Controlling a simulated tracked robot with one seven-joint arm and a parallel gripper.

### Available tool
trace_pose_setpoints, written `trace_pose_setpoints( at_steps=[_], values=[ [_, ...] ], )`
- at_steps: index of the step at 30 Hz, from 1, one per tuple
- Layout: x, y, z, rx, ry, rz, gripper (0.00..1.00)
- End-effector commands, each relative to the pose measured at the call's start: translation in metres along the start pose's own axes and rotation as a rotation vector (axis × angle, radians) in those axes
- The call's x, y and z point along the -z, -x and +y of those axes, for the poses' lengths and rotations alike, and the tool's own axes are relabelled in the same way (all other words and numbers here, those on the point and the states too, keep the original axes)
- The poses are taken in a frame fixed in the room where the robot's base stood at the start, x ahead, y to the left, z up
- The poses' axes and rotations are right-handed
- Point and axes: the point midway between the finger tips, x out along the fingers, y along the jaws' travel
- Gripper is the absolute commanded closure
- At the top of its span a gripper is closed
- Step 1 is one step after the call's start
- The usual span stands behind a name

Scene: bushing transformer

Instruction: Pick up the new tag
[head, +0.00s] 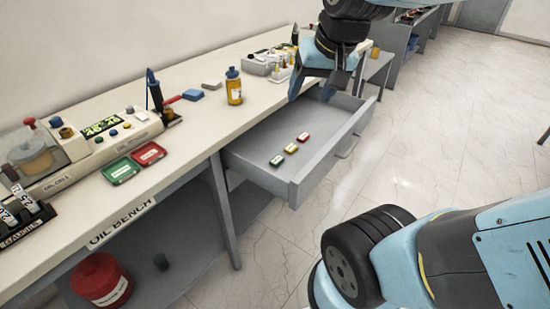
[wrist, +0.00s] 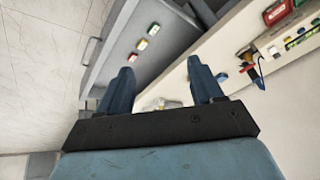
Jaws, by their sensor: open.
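Three small tags lie in a row on the floor of an open grey drawer (head: 292,191): a green tag (head: 277,160), a yellow tag (head: 291,148) and a red tag (head: 303,137). I cannot tell which one is the new tag. My gripper (head: 326,88) is above the far end of the drawer, apart from the tags. Its fingers (wrist: 159,68) are spread with nothing between them.
The oil bench (head: 195,125) runs above the drawer at the left. On it stand a yellow bottle (head: 234,90), a green tray (head: 121,170), a red tray (head: 148,153) and a tester (head: 100,140). A red canister (head: 101,281) is below.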

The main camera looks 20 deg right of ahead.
Motion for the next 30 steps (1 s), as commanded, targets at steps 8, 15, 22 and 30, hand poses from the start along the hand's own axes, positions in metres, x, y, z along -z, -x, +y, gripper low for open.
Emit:
trace_pose_setpoints(
  at_steps=[8, 15, 22, 30],
  values=[
    [0.038, -0.067, -0.01, 0.027, -0.196, -0.122, 0.34],
    [0.059, -0.13, -0.018, -0.022, -0.363, -0.196, 0.34],
    [0.071, -0.191, -0.024, -0.116, -0.504, -0.226, 0.34],
    [0.081, -0.256, -0.028, -0.261, -0.642, -0.191, 0.34]
  ],
)
